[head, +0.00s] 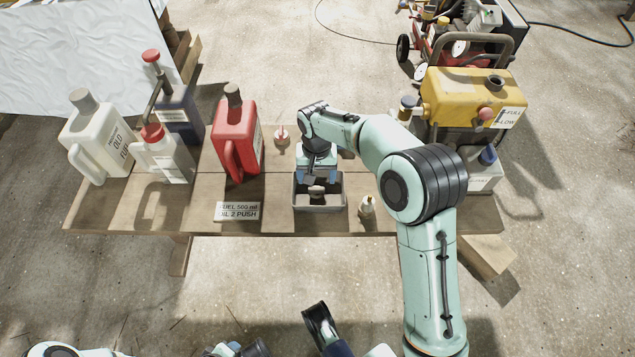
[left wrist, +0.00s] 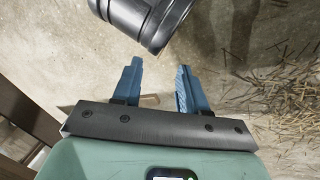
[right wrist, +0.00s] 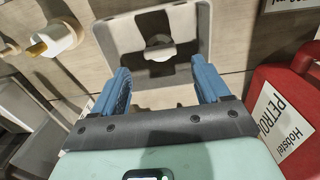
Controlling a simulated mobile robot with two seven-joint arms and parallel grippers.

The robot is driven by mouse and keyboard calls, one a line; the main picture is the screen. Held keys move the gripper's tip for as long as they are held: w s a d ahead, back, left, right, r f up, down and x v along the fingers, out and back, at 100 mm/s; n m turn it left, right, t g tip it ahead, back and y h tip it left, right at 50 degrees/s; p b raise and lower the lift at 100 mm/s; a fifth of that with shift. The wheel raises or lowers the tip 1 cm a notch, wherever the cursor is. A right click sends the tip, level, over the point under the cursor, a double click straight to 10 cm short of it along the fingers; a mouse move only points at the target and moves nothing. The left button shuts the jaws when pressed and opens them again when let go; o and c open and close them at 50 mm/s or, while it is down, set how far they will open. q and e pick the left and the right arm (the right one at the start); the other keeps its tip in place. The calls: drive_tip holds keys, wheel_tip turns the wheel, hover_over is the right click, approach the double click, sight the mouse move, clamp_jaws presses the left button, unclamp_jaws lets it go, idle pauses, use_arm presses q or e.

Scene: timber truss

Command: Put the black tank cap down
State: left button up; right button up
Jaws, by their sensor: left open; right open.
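A small dark cap (head: 317,190) is in the shallow grey tray (head: 322,209) on the wooden bench. In the right wrist view the cap (right wrist: 159,50) rests inside the tray (right wrist: 113,40), with a light grey part on its top. My right gripper (head: 318,178) is open just above the tray, its fingers pointing down. In its wrist view the fingers (right wrist: 160,68) stand apart with nothing between them, and the cap shows beyond the tips. My left gripper (left wrist: 159,70) is open and empty over the floor, away from the bench.
A red petrol can (head: 235,135) stands left of the tray, with white containers (head: 95,140) further left. A small bottle (head: 367,206) is close on the tray's right. The yellow tank (head: 455,95) stands at the bench's right end. A label plate (head: 238,212) lies in front.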

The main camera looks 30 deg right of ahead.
sight(317, 189)
use_arm(q)
drive_tip(key=shift+s+d+r+g+p, duration=0.2)
drive_tip(key=shift+s+d+r+p, duration=0.15)
drive_tip(key=shift+s, duration=0.2)
drive_tip(key=shift+s+d+r+g+p, duration=0.15)
drive_tip(key=shift+s+d+r+g, duration=0.1)
drive_tip(key=shift+s+r, duration=0.25)
use_arm(e)
wheel_tip(317, 189, up, 5)
drive_tip(key=shift+r, duration=0.2)
use_arm(q)
drive_tip(key=shift+s+f, duration=0.1)
use_arm(e)
drive_tip(key=shift+f, duration=0.1)
